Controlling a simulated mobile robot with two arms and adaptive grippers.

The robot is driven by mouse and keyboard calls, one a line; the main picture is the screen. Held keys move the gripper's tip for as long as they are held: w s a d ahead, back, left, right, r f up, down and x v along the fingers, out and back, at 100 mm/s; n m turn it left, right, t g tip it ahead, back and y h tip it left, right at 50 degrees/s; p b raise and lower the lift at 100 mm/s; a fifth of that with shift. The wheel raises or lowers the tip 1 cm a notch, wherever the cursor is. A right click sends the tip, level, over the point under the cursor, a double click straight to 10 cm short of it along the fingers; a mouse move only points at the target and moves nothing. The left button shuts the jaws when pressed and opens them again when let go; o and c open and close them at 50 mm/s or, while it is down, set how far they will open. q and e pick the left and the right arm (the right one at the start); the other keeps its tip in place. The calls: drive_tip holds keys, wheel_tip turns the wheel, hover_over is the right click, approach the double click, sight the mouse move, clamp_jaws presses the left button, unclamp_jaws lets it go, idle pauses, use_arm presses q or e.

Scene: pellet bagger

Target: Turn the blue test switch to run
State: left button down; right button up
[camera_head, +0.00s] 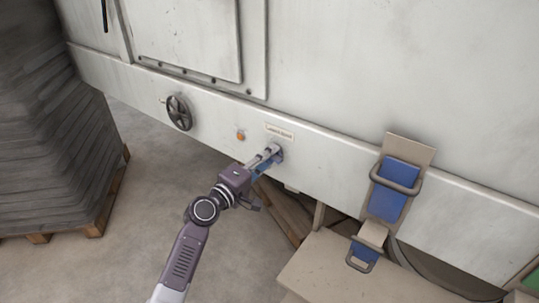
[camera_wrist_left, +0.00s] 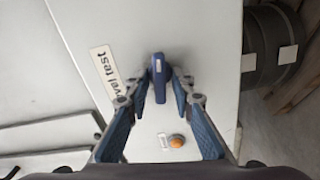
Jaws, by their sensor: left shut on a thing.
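The blue test switch (camera_wrist_left: 159,80) shows in the left wrist view as a blue lever on the pale panel, beside a white label reading "level test". Its lever lies between the fingertips of my left gripper (camera_wrist_left: 163,84). In the head view my left gripper (camera_head: 270,153) reaches up to the panel just below the label (camera_head: 280,132) and is shut on the switch, which it mostly hides. The position the switch is turned to cannot be read. My right gripper is not in view.
An orange button (camera_head: 240,135) sits left of the switch, and a dark handwheel (camera_head: 178,112) farther left. A blue unit with a metal loop handle (camera_head: 390,190) is at the right. A stack of grey bags (camera_head: 45,130) stands on a pallet at the left.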

use_arm(q)
drive_tip(key=shift+n, duration=0.9)
drive_tip(key=shift+f, duration=0.1)
drive_tip(key=c, duration=2)
unclamp_jaws()
drive_tip(key=v, duration=1.2)
